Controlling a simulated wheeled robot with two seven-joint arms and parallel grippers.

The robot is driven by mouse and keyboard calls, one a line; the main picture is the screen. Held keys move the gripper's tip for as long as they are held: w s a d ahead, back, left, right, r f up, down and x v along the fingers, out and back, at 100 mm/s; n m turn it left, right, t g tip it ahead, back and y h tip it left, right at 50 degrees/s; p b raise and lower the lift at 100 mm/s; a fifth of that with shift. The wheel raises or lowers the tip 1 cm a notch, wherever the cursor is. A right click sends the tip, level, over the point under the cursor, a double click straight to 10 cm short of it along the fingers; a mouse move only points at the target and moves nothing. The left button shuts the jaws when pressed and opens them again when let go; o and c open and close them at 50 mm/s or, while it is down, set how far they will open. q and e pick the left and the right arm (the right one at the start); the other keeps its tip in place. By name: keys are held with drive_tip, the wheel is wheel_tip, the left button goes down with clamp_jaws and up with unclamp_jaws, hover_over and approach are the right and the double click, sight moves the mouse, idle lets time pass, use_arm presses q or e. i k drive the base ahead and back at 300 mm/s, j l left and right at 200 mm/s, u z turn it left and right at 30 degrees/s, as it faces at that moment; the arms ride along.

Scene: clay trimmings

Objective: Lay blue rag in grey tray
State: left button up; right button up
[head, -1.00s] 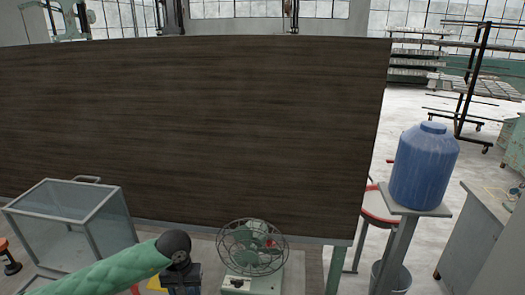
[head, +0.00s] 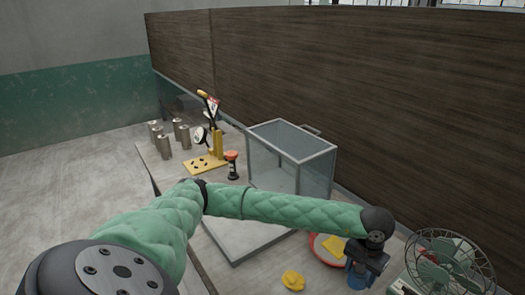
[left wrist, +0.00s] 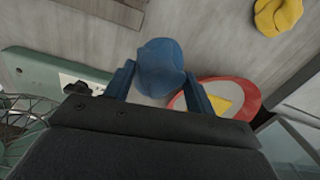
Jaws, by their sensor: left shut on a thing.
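My left gripper (head: 362,268) is shut on a blue rag, a crumpled lump between the two fingers in the left wrist view (left wrist: 160,65). In the head view the gripper points down just right of a red round dish, and the rag is hard to tell from the blue fingers. A flat grey tray (head: 245,243) lies left of the gripper, partly hidden by my left arm. The rag is apart from this tray. My right gripper is not in view.
A glass-sided box (head: 290,160) stands behind my arm, a green fan (head: 448,262) at right. A yellow stand (head: 207,164) and several metal cylinders (head: 163,146) are farther back.

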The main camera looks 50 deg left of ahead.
sight(254, 234)
drive_tip(key=k+j, duration=0.15)
drive_tip(key=j, duration=0.2)
drive_tip(key=k+j, duration=0.15)
drive_tip(key=j, duration=0.25)
drive_tip(key=k+j+z, duration=0.1)
drive_tip(key=j, duration=0.25)
drive_tip(key=k+j, duration=0.2)
drive_tip(key=j, duration=0.15)
